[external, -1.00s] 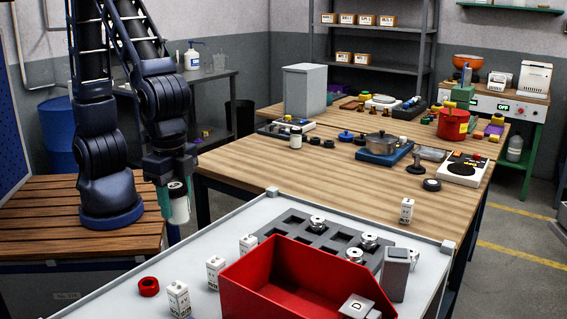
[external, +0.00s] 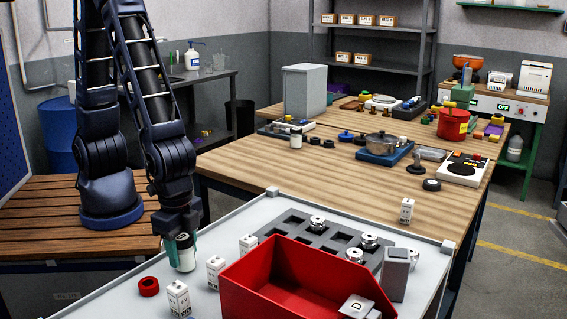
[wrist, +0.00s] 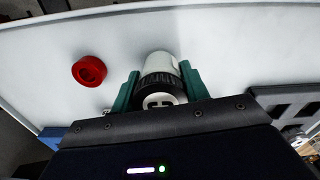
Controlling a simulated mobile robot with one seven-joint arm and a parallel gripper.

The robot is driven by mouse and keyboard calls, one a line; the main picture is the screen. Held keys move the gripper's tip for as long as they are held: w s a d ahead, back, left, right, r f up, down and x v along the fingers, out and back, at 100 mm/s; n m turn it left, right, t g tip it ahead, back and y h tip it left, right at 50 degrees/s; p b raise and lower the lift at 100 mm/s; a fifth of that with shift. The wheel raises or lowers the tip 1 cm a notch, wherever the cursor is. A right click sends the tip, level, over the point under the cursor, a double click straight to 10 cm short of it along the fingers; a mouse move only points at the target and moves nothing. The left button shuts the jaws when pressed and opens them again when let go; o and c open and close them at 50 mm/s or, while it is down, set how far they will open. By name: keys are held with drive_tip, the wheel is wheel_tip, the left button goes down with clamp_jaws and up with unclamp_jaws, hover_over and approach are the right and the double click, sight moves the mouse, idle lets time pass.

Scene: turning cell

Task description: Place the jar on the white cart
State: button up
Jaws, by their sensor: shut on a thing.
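The jar (external: 184,255) is white with a black band near its top and a marked lid. My gripper (external: 180,244) is shut on it, with one teal finger on each side. The jar is upright over the left part of the white cart (external: 240,216); I cannot tell whether its base touches the cart top. In the wrist view the jar (wrist: 160,75) sits between the teal fingers of my gripper (wrist: 160,88), with the white cart top (wrist: 230,40) behind it.
A red ring (external: 149,286) lies left of the jar. Small white labelled blocks (external: 215,270) stand to its right, beside a red open bin (external: 290,275). A grey socketed tray (external: 320,237) lies behind the bin. A wooden table (external: 330,175) stands beyond the cart.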

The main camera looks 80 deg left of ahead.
drive_tip(key=o, duration=1)
drive_tip(key=shift+f, duration=0.1)
wheel_tip(320, 180, up, 12)
drive_tip(key=shift+r, duration=0.2)
drive_tip(key=w+a+r+n+t, duration=0.1)
drive_tip(key=w+a+r, duration=0.15)
drive_tip(key=a, duration=0.35)
drive_tip(key=w+a+r+n+h, duration=0.1)
drive_tip(key=a+r, duration=0.3)
drive_tip(key=a, duration=0.2)
drive_tip(key=w+a+r+n+t, duration=0.1)
drive_tip(key=w+a+r, duration=0.15)
drive_tip(key=a, duration=0.35)
drive_tip(key=s+a+r+n+t, duration=0.1)
drive_tip(key=s+a+r, duration=0.1)
drive_tip(key=a, duration=0.4)
drive_tip(key=s+a+r+n, duration=0.1)
drive_tip(key=s+a+r, duration=0.1)
drive_tip(key=a, duration=0.5)
drive_tip(key=s+a+r+n+t+y, duration=0.1)
drive_tip(key=s+a+r+n, duration=0.1)
drive_tip(key=s+a, duration=0.2)
drive_tip(key=shift+a+t, duration=0.3)
drive_tip(key=shift+a, duration=1)
